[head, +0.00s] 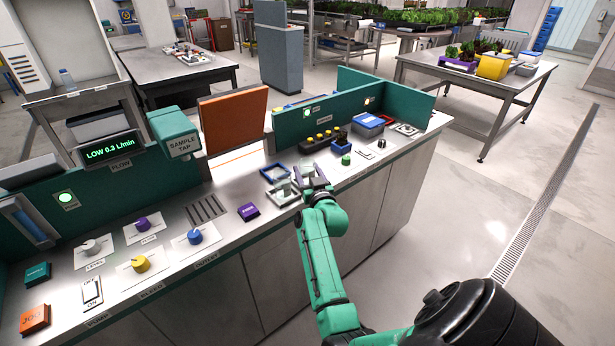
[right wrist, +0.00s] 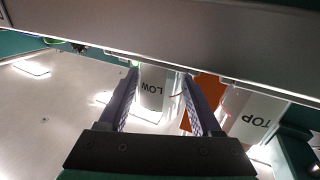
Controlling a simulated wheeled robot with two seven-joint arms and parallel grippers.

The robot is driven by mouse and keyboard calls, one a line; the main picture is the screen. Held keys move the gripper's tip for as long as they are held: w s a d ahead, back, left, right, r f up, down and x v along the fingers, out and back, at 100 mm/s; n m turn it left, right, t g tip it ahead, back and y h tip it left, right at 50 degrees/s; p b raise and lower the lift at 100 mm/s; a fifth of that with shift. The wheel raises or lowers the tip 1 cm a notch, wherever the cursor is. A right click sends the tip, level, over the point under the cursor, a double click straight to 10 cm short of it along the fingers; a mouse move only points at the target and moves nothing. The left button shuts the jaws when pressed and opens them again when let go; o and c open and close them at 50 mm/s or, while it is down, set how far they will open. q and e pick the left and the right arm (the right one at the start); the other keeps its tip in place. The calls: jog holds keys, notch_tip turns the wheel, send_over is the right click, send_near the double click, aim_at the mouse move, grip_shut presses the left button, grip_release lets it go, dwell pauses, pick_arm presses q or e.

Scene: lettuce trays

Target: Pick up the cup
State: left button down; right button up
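My right gripper (head: 314,178) is over the counter, beside a small pale square fixture (head: 284,192). In the right wrist view its two fingers (right wrist: 160,76) stand apart. A white rounded piece marked LOW (right wrist: 152,88) shows in the gap between them. I cannot tell whether it is the cup or whether the fingers touch it. Another white piece marked TOP (right wrist: 252,118) is to the right of the fingers. In the head view I cannot make out a cup for certain. My left gripper is not in view.
The steel counter (head: 225,235) carries knobs, switches and a purple block (head: 248,211). A blue square frame (head: 275,173) and a green button (head: 346,160) are near the gripper. A teal panel (head: 325,118) stands behind. The floor at right (head: 500,185) is clear.

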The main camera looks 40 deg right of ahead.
jog(key=c, duration=0.7)
notch_tip(320, 180, up, 19)
jog(key=shift+r, duration=0.1)
jog(key=s+r+p, duration=0.1)
jog(key=s+r, duration=0.1)
jog(key=s, duration=0.1)
jog(key=s+r+p, duration=0.1)
jog(key=s+p, duration=0.1)
jog(key=s, duration=0.1)
jog(key=s+r+p, duration=0.2)
jog(key=s, duration=0.1)
jog(key=shift+s+a+r, duration=0.1)
jog(key=shift+r, duration=0.2)
jog(key=shift+c, duration=0.2)
jog(key=shift+s, duration=0.45)
jog(key=shift+w, duration=0.1)
